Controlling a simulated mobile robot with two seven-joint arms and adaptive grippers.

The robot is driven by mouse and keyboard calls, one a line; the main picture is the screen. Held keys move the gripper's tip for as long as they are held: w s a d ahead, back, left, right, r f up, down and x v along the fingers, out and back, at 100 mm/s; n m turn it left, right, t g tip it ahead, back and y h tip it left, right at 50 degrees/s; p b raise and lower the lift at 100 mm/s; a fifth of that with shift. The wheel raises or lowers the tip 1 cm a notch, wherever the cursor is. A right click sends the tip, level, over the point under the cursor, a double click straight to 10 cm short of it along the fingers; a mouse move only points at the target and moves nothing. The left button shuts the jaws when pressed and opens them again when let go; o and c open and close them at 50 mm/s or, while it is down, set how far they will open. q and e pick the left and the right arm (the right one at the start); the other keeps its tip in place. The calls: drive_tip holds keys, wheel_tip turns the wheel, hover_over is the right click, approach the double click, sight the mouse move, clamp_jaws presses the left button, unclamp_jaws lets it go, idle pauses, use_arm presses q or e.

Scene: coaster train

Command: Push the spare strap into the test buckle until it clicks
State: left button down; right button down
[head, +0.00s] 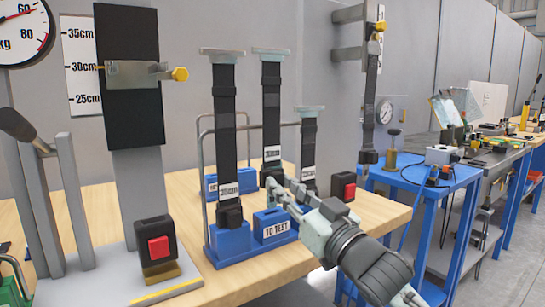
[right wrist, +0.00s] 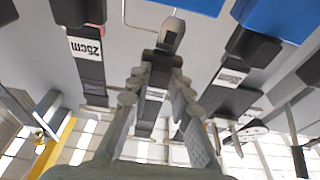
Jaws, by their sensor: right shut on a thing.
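Three black straps hang upright over the blue rack in the head view. My right gripper (head: 281,186) is shut on the middle strap (head: 271,115) near its low end. This strap's dark end piece sits above the blue holder marked TO TEST (head: 270,224). In the right wrist view the held strap has a pale label (right wrist: 156,94), and a metal tongue with a square hole (right wrist: 171,35) shows beyond the fingertips. A black buckle with a red button (head: 157,246) stands on the grey test stand at left, apart from the strap. My left gripper is out of view.
The left strap (head: 224,120) stands in a blue holder, and the right strap (head: 308,145) is close beside my gripper. Another red-button buckle (head: 343,187) is behind at right. A grey upright frame (head: 72,200) stands left of the test buckle. The wooden bench (head: 385,215) is clear at right.

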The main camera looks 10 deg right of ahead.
drive_tip(key=s+d, duration=0.2)
drive_tip(key=s, duration=0.3)
drive_tip(key=shift+s, duration=0.35)
idle(0.6)
